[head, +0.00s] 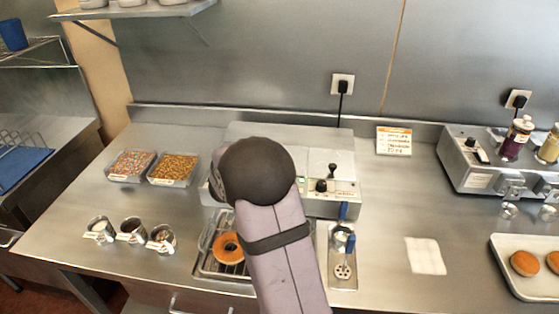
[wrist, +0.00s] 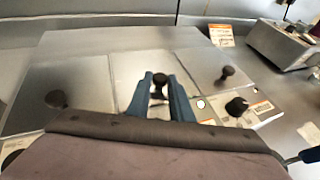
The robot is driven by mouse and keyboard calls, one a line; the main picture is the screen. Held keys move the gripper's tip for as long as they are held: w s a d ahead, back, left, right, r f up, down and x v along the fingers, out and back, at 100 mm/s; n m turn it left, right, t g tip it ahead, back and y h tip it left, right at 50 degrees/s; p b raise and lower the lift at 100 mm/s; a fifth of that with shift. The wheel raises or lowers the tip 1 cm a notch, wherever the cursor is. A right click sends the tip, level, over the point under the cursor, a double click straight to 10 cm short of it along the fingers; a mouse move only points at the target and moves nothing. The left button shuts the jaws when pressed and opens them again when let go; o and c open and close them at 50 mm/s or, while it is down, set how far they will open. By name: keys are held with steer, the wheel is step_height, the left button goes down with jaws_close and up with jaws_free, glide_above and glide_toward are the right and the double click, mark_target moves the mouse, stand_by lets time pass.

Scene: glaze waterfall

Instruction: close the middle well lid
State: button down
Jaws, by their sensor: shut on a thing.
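The glaze unit (head: 240,132) stands at the back of the counter, mostly hidden behind my arm in the head view. In the wrist view the middle well lid (wrist: 138,66) is a flat metal plate between the left lid (wrist: 85,82) and the right lid (wrist: 205,65). It looks about level with them; I cannot tell whether it is fully seated. My gripper (wrist: 159,80) has its blue fingers on either side of the middle lid's black knob (wrist: 158,84) and is shut on it. My arm hides the gripper in the head view.
A donut (head: 227,246) lies on a wire rack below my arm. Topping trays (head: 174,168) and several small metal cups (head: 131,230) are to the left. A ladle stand (head: 342,270) is right of my arm. A tray of donuts (head: 520,288) is far right.

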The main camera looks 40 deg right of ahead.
steer(key=shift+s+a+f, duration=0.1)
steer(key=shift+s+a, duration=0.1)
steer(key=shift+s, duration=0.05)
steer(key=c, duration=1.6)
jaws_free()
steer(key=shift+s+a, duration=0.1)
steer(key=shift+b+v, duration=0.8)
steer(key=shift+v, duration=2.9)
